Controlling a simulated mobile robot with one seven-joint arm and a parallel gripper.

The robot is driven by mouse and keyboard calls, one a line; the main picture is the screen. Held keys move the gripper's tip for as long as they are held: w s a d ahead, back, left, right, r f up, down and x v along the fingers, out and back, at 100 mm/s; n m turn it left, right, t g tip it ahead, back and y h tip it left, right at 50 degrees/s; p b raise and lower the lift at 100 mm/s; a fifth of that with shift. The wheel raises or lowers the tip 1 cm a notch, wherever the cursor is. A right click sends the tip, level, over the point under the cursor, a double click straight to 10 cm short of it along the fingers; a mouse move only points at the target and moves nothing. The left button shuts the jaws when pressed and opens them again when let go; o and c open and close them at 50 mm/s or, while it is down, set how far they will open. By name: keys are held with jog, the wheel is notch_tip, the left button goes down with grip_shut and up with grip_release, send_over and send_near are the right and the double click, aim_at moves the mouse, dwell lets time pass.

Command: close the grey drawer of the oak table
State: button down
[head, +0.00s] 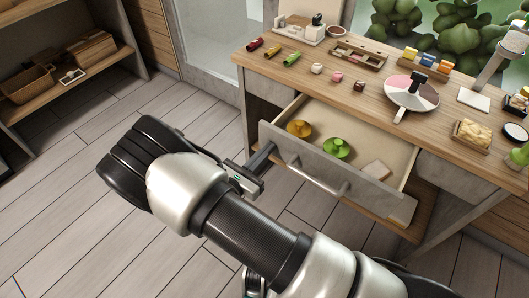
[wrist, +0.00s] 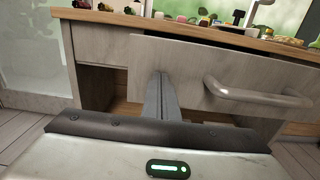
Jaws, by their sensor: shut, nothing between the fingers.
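The oak table (head: 330,62) stands at the right in the head view. Its grey drawer (head: 320,172) is pulled well out, and a yellow item (head: 299,128), a green item (head: 337,148) and a flat pale item (head: 376,170) lie inside. The bar handle (head: 312,178) runs across the drawer front; it also shows in the wrist view (wrist: 258,95). My gripper (head: 270,150) is shut and empty at the left end of the drawer front. In the wrist view my gripper's fingers (wrist: 161,85) point at the front, left of the handle. I cannot tell whether they touch it.
The tabletop holds coloured rolls (head: 273,52), a divided wooden tray (head: 358,54), a round turntable (head: 411,92) and a small basket (head: 471,135). A shelf with baskets (head: 28,85) stands at the far left. The plank floor between is clear.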

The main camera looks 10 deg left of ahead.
jog(key=b+x, duration=0.2)
jog(key=x, duration=1.8)
jog(key=shift+w+d, duration=0.2)
jog(key=shift+w, duration=0.05)
jog(key=shift+s+a, duration=0.1)
jog(key=shift+s+a, duration=0.15)
jog(key=shift+s, duration=0.05)
jog(key=p+v, duration=0.1)
jog(key=v, duration=1.2)
jog(key=shift+s, duration=0.2)
